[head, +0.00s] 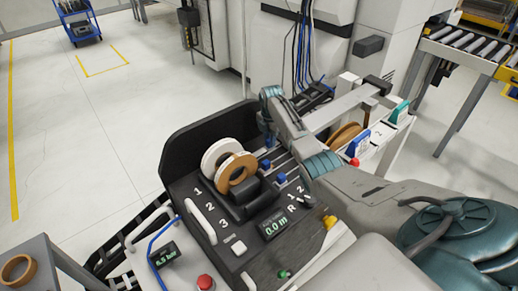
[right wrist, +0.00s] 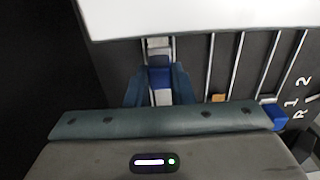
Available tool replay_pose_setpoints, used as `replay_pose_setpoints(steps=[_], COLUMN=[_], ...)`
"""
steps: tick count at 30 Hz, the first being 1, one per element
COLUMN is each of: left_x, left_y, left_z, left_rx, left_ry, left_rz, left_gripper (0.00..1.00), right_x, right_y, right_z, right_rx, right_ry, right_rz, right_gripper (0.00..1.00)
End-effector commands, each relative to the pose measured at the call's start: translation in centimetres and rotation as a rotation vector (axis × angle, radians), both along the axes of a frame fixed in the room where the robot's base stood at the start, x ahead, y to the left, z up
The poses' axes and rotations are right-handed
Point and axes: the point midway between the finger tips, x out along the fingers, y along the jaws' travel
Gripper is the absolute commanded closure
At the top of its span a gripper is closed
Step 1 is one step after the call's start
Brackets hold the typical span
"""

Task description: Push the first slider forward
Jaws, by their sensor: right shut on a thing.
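In the right wrist view a blue slider knob (right wrist: 159,76) sits on a metal rail between the two dark blue fingers of my right gripper (right wrist: 160,85), which is shut on it. In the head view my right gripper (head: 267,138) reaches down to the far end of the slotted panel, and the held knob cannot be told apart from the fingers. Two other blue slider knobs, one (head: 265,164) and another (head: 281,179), show nearer on the panel. In the right wrist view a blue knob (right wrist: 273,116) stands at the right. My left gripper is not in view.
White and brown tape rolls (head: 237,173) stand beside the sliders. Several parallel rails (right wrist: 240,62) run right of the held knob.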

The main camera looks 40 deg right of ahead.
Motion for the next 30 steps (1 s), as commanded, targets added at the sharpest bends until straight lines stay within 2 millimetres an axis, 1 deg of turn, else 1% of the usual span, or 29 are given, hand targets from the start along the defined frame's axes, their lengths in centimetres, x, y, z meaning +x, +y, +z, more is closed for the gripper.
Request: replay_pose_setpoints(steps=[1, 3, 11, 12, 15, 24, 26, 29, 30], left_x=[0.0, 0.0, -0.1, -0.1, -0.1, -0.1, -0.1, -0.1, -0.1], left_y=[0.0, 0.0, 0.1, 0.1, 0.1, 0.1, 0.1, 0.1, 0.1], left_z=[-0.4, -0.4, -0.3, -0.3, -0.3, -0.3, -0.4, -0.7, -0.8], left_rx=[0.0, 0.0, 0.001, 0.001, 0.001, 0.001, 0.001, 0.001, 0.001], left_ry=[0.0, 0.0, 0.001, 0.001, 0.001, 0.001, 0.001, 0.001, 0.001], left_rz=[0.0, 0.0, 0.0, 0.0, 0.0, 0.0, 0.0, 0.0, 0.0], left_gripper=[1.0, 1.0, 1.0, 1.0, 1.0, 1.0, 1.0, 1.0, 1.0], right_x=[0.1, 0.1, 0.1, 0.1, 0.1, 0.1, 0.1, 0.1, 0.1], right_y=[-0.5, -0.8, -0.9, -0.9, -0.8, -0.7, -0.7, -0.8, -0.8], right_z=[-0.1, 0.0, 0.2, 0.2, 0.2, 0.2, 0.6, 2.0, 2.7], right_rx=[0.0, 0.0, -0.003, -0.003, -0.002, 0.0, 0.0, -0.001, -0.001], right_ry=[-0.002, -0.002, -0.003, -0.004, -0.003, -0.001, -0.002, -0.004, -0.005], right_rz=[-0.001, -0.001, -0.001, -0.001, -0.001, 0.0, 0.0, 0.0, 0.001], right_gripper=[1.0, 1.0, 1.0, 0.73, 0.56, 0.56, 0.56, 0.56, 0.56])
